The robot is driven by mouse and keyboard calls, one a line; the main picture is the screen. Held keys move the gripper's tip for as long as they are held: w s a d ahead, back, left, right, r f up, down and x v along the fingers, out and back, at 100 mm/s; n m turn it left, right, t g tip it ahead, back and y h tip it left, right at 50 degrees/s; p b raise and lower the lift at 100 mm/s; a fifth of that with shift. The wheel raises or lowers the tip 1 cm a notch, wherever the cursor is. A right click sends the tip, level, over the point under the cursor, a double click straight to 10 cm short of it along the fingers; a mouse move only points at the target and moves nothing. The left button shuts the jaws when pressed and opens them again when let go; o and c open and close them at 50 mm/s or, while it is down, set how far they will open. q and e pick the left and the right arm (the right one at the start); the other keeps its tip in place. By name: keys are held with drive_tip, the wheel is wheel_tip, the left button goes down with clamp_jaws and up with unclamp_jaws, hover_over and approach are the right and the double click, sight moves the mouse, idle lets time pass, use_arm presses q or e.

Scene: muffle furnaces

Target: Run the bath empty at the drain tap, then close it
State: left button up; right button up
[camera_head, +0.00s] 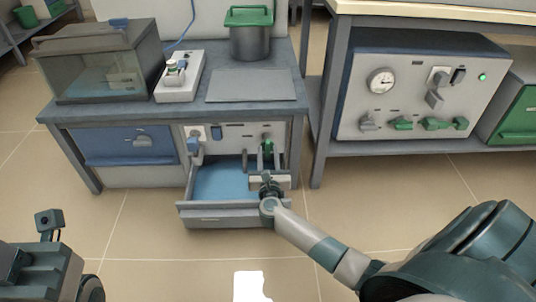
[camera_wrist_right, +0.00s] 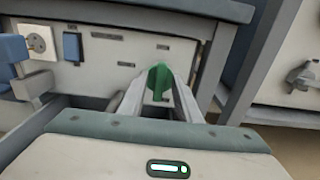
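A glass-walled bath (camera_head: 105,70) stands on the back left of the bench. A green tap handle (camera_head: 267,146) is on the pale front panel below the bench top, above the open drawer. My right gripper (camera_head: 267,178) reaches over the drawer to it. In the right wrist view the green handle (camera_wrist_right: 158,82) stands upright between the two fingertips (camera_wrist_right: 160,88); whether they press on it I cannot tell. My left gripper (camera_head: 48,224) is at the lower left, away from the bench, its opening unclear.
The blue-lined drawer (camera_head: 225,217) is pulled out under my right gripper. A green-lidded pot (camera_head: 249,42) and a flat plate (camera_head: 251,86) are on the bench. A table leg (camera_head: 320,140) stands close on the right.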

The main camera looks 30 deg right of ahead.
drive_tip(key=shift+c, duration=0.2)
clamp_jaws()
